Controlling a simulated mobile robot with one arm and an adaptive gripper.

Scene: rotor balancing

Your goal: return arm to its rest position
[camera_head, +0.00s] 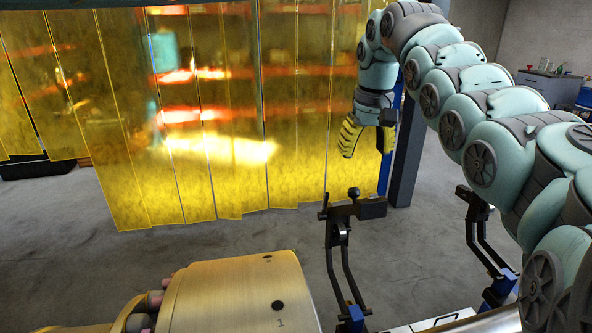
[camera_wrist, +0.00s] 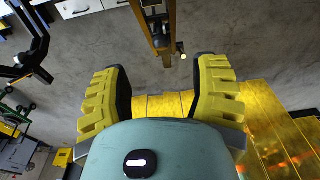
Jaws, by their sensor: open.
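My gripper (camera_head: 351,136) hangs at the end of my arm, in front of the yellow strip curtain in the head view. Its yellow ridged fingers point down. In the wrist view my gripper (camera_wrist: 160,92) shows two yellow fingers with dark inner pads, spread wide apart. Nothing is between them. My arm reaches in from the right of the head view and bends down to the gripper, clear of the things around it.
A black sensor stand (camera_head: 340,240) rises below my gripper. A second stand (camera_head: 480,230) is near my arm at right. A brass-coloured rotor (camera_head: 240,290) marked 1 fills the lower middle. The yellow strip curtain (camera_head: 120,130) hangs behind. Grey floor (camera_head: 60,240) is bare at left.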

